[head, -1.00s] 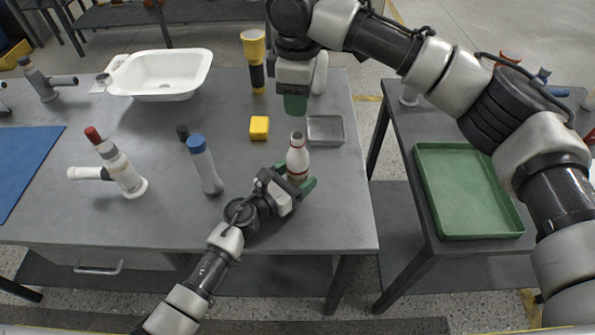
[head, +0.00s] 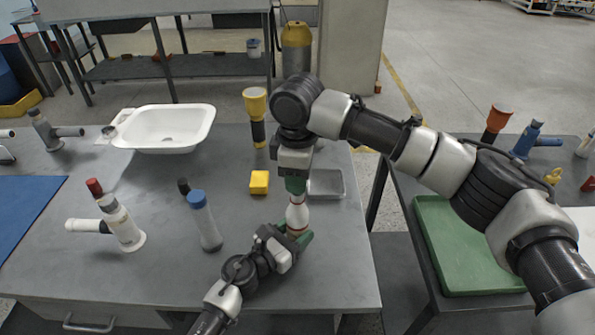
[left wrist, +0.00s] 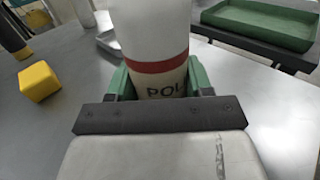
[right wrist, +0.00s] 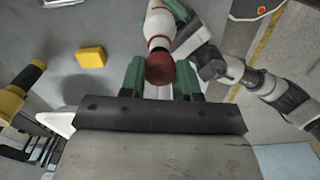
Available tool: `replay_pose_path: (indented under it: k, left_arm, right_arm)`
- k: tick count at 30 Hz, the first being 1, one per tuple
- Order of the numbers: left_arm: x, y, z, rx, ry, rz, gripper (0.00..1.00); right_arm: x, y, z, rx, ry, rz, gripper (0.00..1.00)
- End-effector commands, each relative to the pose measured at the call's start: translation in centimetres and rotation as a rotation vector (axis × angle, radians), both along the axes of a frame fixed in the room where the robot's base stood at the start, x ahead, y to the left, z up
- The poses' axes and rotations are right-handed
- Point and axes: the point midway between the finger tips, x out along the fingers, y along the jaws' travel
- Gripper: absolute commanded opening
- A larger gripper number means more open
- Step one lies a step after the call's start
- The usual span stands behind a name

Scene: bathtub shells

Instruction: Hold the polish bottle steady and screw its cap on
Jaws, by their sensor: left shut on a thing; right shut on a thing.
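The white polish bottle (head: 297,216) with red bands stands upright near the table's front right. My left gripper (head: 295,234) is shut around its lower body; the left wrist view shows the bottle (left wrist: 155,35) between the green fingers, with part of its label. My right gripper (head: 296,186) points down at the bottle's top, its fingers shut on the red-brown cap (right wrist: 160,69). The cap lines up with the bottle's neck in the right wrist view. I cannot tell whether the cap is threaded. The fingers hide the cap in the head view.
A yellow block (head: 259,182) and a grey metal tray (head: 327,184) lie just behind the bottle. A blue-capped bottle (head: 205,222) stands to the left, a yellow flashlight (head: 256,115) and white basin (head: 168,130) behind. A green tray (head: 450,255) lies on the right table.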

Motion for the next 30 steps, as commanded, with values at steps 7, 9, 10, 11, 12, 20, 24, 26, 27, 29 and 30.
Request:
replay_pose_path:
  k: [7,9,10,11,12,20,24,26,27,29,30]
  left_arm:
    - [0.0,0.0,0.0,0.001,0.001,0.000,0.08]
    - [0.0,0.0,-0.1,0.001,0.001,0.000,0.08]
    - [0.0,0.0,-0.1,0.001,0.001,0.000,0.08]
    - [0.0,0.0,-0.1,0.001,0.001,0.000,0.08]
    - [0.0,0.0,-0.1,0.001,0.001,0.000,0.08]
    - [0.0,0.0,-0.1,0.001,0.001,0.000,0.08]
    - [0.0,0.0,-0.1,0.001,0.001,0.000,0.08]
    - [0.0,0.0,-0.1,0.001,0.001,0.000,0.08]
    - [0.0,0.0,-0.1,0.001,0.001,0.000,0.08]
    - [0.0,0.0,-0.1,0.001,0.001,0.000,0.08]
    - [0.0,0.0,-0.1,0.001,0.001,0.000,0.08]
  right_arm:
    - [0.0,0.0,0.0,0.000,-0.001,0.000,0.10]
    - [0.0,0.0,0.1,0.000,-0.001,0.000,0.10]
    - [0.0,0.0,0.1,0.000,-0.001,0.000,0.10]
    - [0.0,0.0,0.0,0.000,-0.001,0.000,0.10]
    - [0.0,0.0,0.0,0.000,0.000,0.000,0.10]
    - [0.0,0.0,-1.3,0.000,0.001,-0.001,0.10]
    - [0.0,0.0,-1.8,0.000,0.000,-0.001,0.10]
    - [0.0,0.0,-1.7,0.000,-0.001,-0.001,0.10]
    - [0.0,0.0,-1.7,0.000,-0.001,-0.001,0.10]
    - [0.0,0.0,-1.7,0.000,-0.001,-0.001,0.10]
    - [0.0,0.0,-1.7,0.000,-0.001,-0.001,0.10]
